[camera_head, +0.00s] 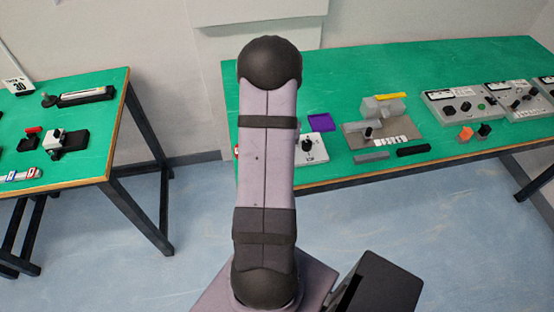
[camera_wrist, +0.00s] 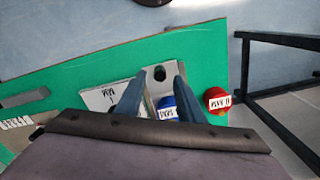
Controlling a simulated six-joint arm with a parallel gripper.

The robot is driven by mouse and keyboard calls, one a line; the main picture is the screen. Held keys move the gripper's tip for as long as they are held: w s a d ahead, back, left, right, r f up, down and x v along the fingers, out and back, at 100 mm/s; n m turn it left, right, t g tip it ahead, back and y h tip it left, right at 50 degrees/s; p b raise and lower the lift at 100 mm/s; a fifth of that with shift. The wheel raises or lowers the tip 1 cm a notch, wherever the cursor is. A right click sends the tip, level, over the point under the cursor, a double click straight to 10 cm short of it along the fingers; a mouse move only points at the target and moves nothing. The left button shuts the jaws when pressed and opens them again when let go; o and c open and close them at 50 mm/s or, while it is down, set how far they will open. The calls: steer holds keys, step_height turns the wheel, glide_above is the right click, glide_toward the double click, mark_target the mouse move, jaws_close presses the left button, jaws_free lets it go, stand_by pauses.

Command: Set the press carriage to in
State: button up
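In the wrist view my gripper (camera_wrist: 161,73) is open, with its two dark fingers apart and nothing visibly held. Between and beyond the fingers is a grey metal plate (camera_wrist: 172,46) with a dark round spot. A blue labelled piece (camera_wrist: 168,113) shows between the fingers, partly hidden by my gripper. In the head view my arm hides the gripper and part of the right table. I cannot tell for certain which part is the press carriage. A grey device with a yellow bar (camera_head: 383,107) stands on a brown base on the right table.
A red labelled round piece (camera_wrist: 217,100) is right of the fingers. A white panel (camera_wrist: 112,97) is left of them. On the right table are a purple tray (camera_head: 321,122) and grey control boxes (camera_head: 464,105). The left table (camera_head: 95,125) is separated by open floor.

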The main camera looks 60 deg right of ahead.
steer(key=shift+f, duration=1.4)
jaws_close()
steer(key=w+d+b, duration=0.1)
steer(key=w+d, duration=0.5)
steer(key=shift+w+d, duration=0.15)
steer(key=shift+r, duration=0.1)
jaws_free()
steer(key=shift+w+d, duration=0.1)
